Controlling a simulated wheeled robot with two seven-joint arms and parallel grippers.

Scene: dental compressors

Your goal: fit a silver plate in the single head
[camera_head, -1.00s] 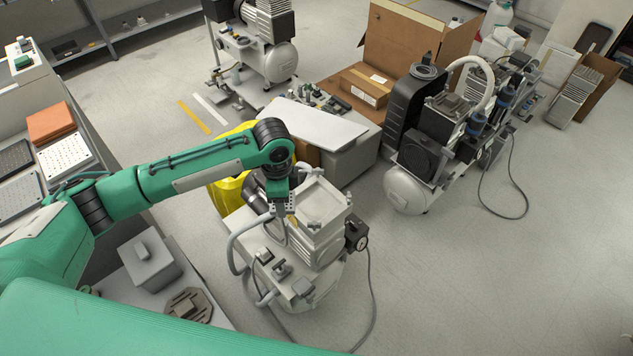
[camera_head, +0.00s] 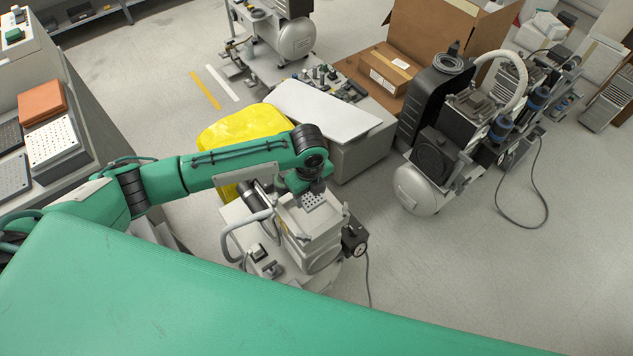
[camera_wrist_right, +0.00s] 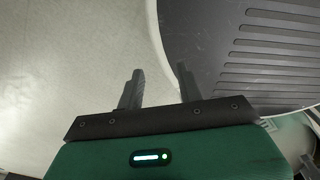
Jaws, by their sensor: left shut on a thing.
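The single head (camera_head: 301,251), a light grey finned block with a square top, stands on the nearest compressor in the head view. My left gripper (camera_head: 313,198) is over the far part of its top, shut. A small silver-grey plate with dark holes (camera_head: 313,203) shows at its fingers; it appears to be the silver plate. The fingers are largely hidden, and I cannot tell whether the plate touches the head. My right gripper (camera_wrist_right: 160,72) shows only in the right wrist view, open and empty, its fingers apart over pale floor.
A black gauge (camera_head: 354,238) sits on the right side of the head, and a grey hose (camera_head: 238,224) curves at its left. Another compressor (camera_head: 440,165) is at the right, with clear floor between.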

